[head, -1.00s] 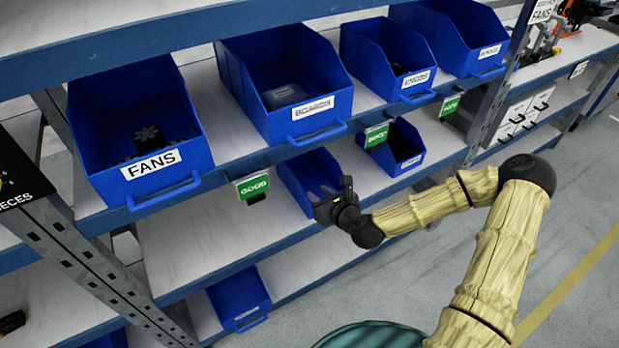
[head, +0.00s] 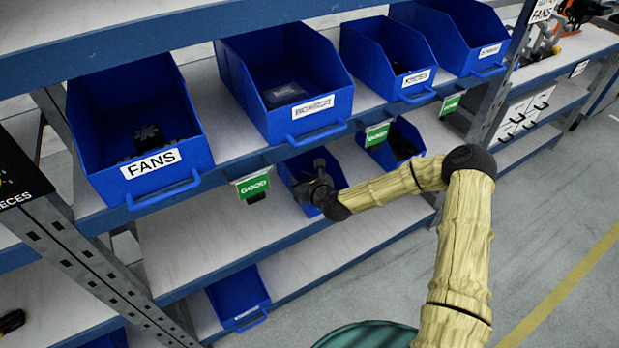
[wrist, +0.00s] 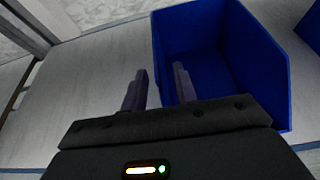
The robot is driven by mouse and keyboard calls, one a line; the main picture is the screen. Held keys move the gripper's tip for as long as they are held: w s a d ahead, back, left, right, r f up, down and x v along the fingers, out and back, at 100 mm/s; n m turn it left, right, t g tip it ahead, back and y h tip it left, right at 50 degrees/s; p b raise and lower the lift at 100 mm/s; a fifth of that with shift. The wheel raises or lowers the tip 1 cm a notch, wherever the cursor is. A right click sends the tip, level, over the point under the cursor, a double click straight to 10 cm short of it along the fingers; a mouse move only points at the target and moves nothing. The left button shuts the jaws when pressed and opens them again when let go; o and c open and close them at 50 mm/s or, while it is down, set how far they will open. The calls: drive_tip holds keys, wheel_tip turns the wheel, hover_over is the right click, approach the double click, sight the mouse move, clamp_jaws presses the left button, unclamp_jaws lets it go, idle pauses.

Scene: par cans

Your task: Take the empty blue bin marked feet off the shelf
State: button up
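A blue bin (head: 302,160) sits on the middle shelf, below the upper row of bins, partly hidden behind my gripper. In the wrist view this bin (wrist: 215,45) looks empty, and no label on it is readable in either view. My gripper (head: 314,178) is in front of and over this bin. In the wrist view my gripper (wrist: 161,68) has its two fingers apart with nothing held between them. The left finger is over bare shelf and the right finger overlaps the bin's left wall; contact cannot be told.
The upper shelf holds a FANS bin (head: 140,130) and several other blue bins. Green GOOD tags (head: 252,186) hang from its edge. Another bin (head: 405,148) stands right on the middle shelf, and one (head: 238,297) lower down. Middle shelf space left of the bin is bare.

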sight(292, 172)
drive_tip(key=shift+w+a, duration=0.35)
drive_tip(key=shift+w, duration=0.05)
drive_tip(key=x, duration=0.4)
drive_tip(key=shift+w+a+r, duration=0.1)
drive_tip(key=shift+a+r, duration=0.05)
drive_tip(key=shift+r, duration=0.1)
clamp_jaws()
idle(1.5)
